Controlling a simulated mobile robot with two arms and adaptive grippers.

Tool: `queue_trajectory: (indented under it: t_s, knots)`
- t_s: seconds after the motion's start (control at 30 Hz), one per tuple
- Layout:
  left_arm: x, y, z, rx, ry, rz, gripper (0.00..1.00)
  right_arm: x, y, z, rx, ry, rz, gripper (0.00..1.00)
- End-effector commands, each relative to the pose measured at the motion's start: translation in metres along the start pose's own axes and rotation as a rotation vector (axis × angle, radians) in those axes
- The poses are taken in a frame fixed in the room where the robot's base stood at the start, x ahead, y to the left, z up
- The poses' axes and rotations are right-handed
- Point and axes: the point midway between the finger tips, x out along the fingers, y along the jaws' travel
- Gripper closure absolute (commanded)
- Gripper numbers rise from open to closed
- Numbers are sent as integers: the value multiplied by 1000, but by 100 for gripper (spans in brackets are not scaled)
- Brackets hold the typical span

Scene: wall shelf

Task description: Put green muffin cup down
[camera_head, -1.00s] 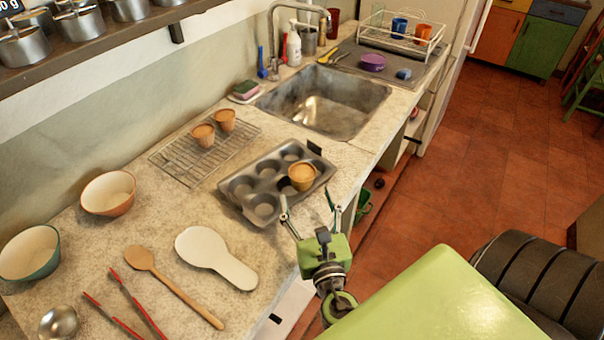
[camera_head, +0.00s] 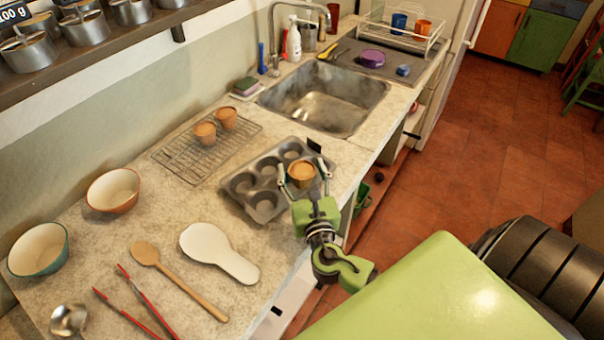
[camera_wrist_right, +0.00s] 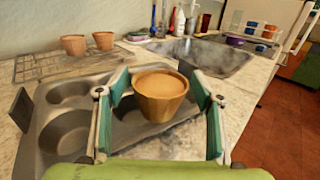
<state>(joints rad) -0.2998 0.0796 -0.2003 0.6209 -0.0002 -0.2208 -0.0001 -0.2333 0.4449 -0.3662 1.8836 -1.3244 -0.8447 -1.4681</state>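An orange-brown muffin cup (camera_head: 302,173) stands upright at the right part of the grey muffin tray (camera_head: 254,187). I see no green muffin cup. In the right wrist view the cup (camera_wrist_right: 160,97) sits between the fingers; whether it rests in a well is hidden. My right gripper (camera_head: 303,172) is open, with one finger on each side of the cup. Narrow gaps show between fingers and cup. Two similar cups, a left one (camera_head: 205,132) and a right one (camera_head: 226,117), stand on the wire rack (camera_head: 183,158). My left gripper is not in view.
The sink (camera_head: 325,98) lies behind the tray. A white spoon rest (camera_head: 208,245), a wooden spoon (camera_head: 150,256), red-handled tongs (camera_head: 140,296) and two bowls lie to the left. The counter's front edge runs close to the tray's right.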

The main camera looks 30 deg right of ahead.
Motion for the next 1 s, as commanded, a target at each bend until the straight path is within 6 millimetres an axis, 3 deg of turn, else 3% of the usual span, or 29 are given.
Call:
queue_trajectory:
  t_s: [0.03, 0.1, 0.63, 0.83, 1.0]
  knots:
    - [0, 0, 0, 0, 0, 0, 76, 0, 0, 0, 0, 0, 0, 56]
    - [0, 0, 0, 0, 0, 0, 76, 0, 0, 0, 0, 0, 0, 74]
    - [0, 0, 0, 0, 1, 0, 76, 0, 0, 8, 2, -1, -1, 78]
    - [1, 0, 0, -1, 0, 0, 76, 0, 0, 34, 4, -5, 0, 78]
    - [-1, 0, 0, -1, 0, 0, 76, -22, -8, 58, 2, -2, 2, 78]
